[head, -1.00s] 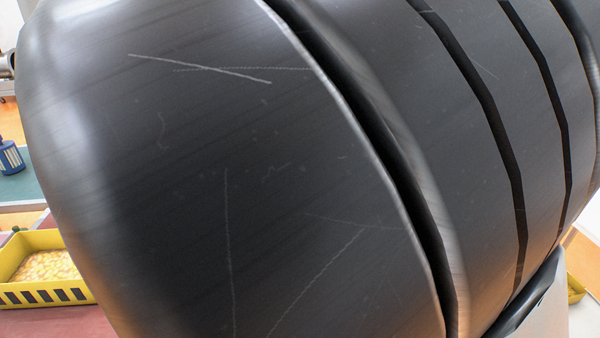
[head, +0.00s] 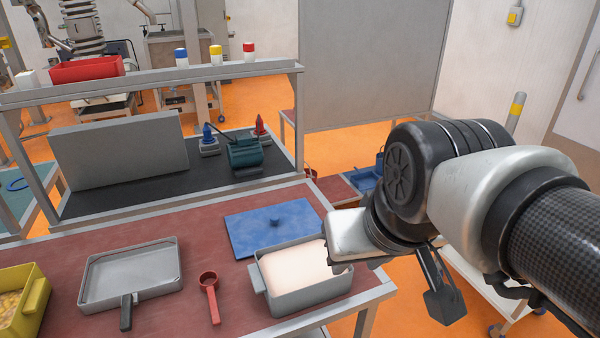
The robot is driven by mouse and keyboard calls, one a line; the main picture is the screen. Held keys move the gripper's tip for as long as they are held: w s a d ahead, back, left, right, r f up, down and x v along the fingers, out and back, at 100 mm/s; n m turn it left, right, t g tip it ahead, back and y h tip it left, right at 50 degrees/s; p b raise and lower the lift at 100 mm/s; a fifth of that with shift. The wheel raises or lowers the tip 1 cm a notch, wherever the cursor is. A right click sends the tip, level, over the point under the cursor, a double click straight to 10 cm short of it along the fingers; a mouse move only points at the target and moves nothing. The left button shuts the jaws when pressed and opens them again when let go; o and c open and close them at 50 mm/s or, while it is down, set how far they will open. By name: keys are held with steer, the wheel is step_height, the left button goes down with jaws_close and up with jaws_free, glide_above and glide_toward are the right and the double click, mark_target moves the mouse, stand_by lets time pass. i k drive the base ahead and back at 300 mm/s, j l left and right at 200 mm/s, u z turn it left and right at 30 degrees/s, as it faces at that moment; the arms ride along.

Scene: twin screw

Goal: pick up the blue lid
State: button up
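The blue lid (head: 248,236) is a flat, speckled blue rectangle with a small round knob in its middle. It lies on the dark red tabletop in the head view, behind a grey bin (head: 312,297) with pale contents. My arm comes in from the right. My gripper (head: 438,288) is at its lower end, to the right of the lid and bin and apart from the lid. A dark finger-like part hangs down past the table's right edge. The rest of the gripper is largely hidden by my wrist, so its opening is unclear.
A grey tray with a black handle (head: 128,276), a red scoop (head: 210,292) and a yellow bin (head: 36,310) stand left of the grey bin. Orange floor lies right of the table.

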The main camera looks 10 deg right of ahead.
mark_target(249, 231)
steer(key=u, duration=0.5)
steer(key=k+j+u, duration=0.1)
steer(key=u, duration=0.35)
steer(key=j+u, duration=0.1)
steer(key=u, duration=0.4)
steer(key=k+j+u, duration=0.1)
steer(key=u, duration=0.4)
steer(key=z, duration=1.85)
steer(key=i+l+u, duration=0.35)
steer(key=i+l, duration=0.2)
